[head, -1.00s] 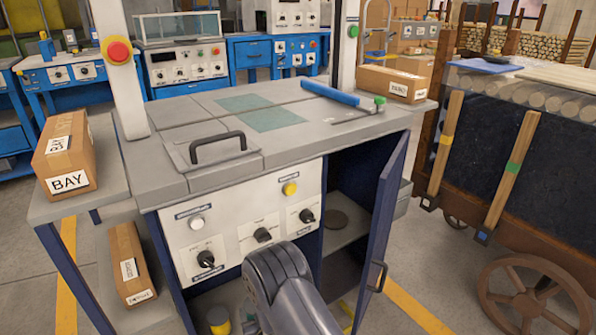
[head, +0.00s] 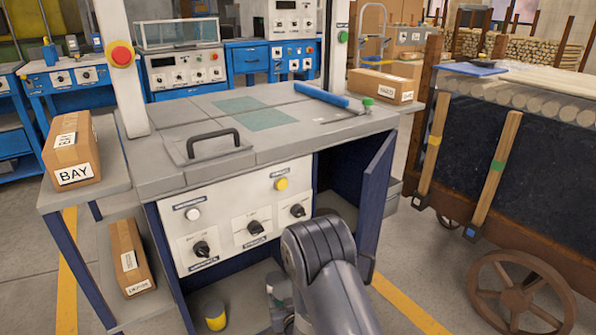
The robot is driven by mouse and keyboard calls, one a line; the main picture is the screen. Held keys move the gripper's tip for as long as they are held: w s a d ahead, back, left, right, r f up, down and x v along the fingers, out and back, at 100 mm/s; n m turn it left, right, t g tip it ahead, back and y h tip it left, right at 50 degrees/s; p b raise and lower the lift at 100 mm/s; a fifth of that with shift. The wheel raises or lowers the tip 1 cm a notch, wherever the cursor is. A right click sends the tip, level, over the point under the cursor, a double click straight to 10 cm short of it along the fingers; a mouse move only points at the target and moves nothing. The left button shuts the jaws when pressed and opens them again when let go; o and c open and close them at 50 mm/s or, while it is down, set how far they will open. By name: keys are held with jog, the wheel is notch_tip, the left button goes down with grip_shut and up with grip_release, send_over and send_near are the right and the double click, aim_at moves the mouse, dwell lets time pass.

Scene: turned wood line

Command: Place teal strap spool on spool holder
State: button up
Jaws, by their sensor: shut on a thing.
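I cannot make out the teal strap spool or my gripper in the head view. My own arm rises from the bottom edge, right of the middle, in front of the open cabinet, and its bent link hides part of the interior. The spool holder cannot be told for certain. The open cabinet (head: 240,290) under the grey worktop (head: 190,100) shows its lower floor and part of its right-hand bay. A small grey and glassy item (head: 275,288) stands beside my arm, partly hidden.
The blue cabinet door (head: 376,195) stands open at the right of my arm. A yellow cylinder (head: 215,317) with a dark top stands on the cabinet floor. A BAY carton (head: 72,152) sits on the left side table. A wheeled log cart (head: 500,150) stands right, with clear floor before it.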

jog(key=s+d+r+m+h, duration=0.2)
jog(key=s+d+r, duration=0.1)
jog(key=d+r, duration=0.5)
jog(key=s+d+r+m+h, duration=0.15)
jog(key=s+d+r, duration=0.3)
jog(key=d, duration=0.65)
notch_tip(320, 180, up, 29)
jog(key=s+p, duration=0.1)
jog(key=p, duration=3.7)
jog(key=shift+s+t, duration=0.3)
jog(key=shift+s, duration=0.05)
jog(key=shift+f+h, duration=0.15)
jog(key=shift+h, duration=0.1)
